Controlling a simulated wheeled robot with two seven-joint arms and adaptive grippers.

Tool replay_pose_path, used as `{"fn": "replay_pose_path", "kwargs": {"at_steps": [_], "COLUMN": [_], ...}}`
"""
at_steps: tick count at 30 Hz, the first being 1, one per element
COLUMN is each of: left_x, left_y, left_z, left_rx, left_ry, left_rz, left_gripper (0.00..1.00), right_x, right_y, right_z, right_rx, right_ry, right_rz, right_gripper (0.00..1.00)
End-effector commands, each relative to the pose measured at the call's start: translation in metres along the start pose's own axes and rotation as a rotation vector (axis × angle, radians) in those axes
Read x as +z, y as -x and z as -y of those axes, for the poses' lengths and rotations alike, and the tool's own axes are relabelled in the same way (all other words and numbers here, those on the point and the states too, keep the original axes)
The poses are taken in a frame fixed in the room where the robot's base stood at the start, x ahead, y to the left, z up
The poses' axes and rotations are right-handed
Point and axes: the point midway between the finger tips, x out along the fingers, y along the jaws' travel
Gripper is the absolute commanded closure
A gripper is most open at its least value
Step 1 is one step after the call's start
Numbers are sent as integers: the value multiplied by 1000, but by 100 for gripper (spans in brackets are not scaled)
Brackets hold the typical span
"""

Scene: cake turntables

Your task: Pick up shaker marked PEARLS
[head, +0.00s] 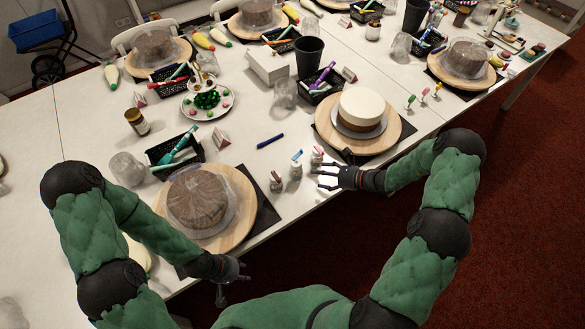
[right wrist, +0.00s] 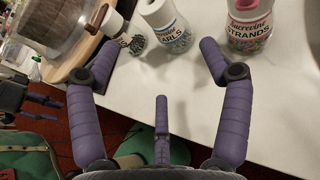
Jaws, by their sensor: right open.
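The PEARLS shaker (right wrist: 170,32) is white with blue lettering and stands in the right wrist view between my spread fingers, beyond their tips. In the head view it is the middle shaker (head: 296,168) of the small group at the table edge. My right gripper (head: 328,179) is open and empty, just right of the shakers; its fingers also show in the right wrist view (right wrist: 207,60). My left gripper (head: 232,283) is low in front of the table edge, fingers apart, holding nothing visible.
The STRANDS shaker (right wrist: 250,25) stands right of PEARLS. Another shaker (head: 276,182) is on its left, beside the wrapped brown cake (head: 197,198). A white-topped cake (head: 362,108) sits on a wooden turntable behind. A blue pen (head: 270,140) lies on open table behind the shakers.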

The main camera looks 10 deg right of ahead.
Motion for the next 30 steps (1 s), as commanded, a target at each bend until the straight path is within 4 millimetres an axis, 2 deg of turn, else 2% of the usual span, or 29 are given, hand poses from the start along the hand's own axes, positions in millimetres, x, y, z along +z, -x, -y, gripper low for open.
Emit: {"fn": "replay_pose_path", "kwargs": {"at_steps": [9,17,24,30], "left_x": [0,0,0,0], "left_y": [-5,-7,-13,-14], "left_z": [2,2,4,5], "left_rx": [0,0,0,0], "left_ry": [0,0,0,0], "left_rz": [1,1,0,0], "left_gripper": [60,60,60,60], "right_x": [1,1,-2,-1], "right_y": [-42,-59,-92,-106], "right_z": [2,2,0,1], "right_rx": [-6,-7,-5,-8], "right_ry": [-7,-5,-6,-5], "right_rz": [10,9,9,9], "right_gripper": [21,21,21,21]}}
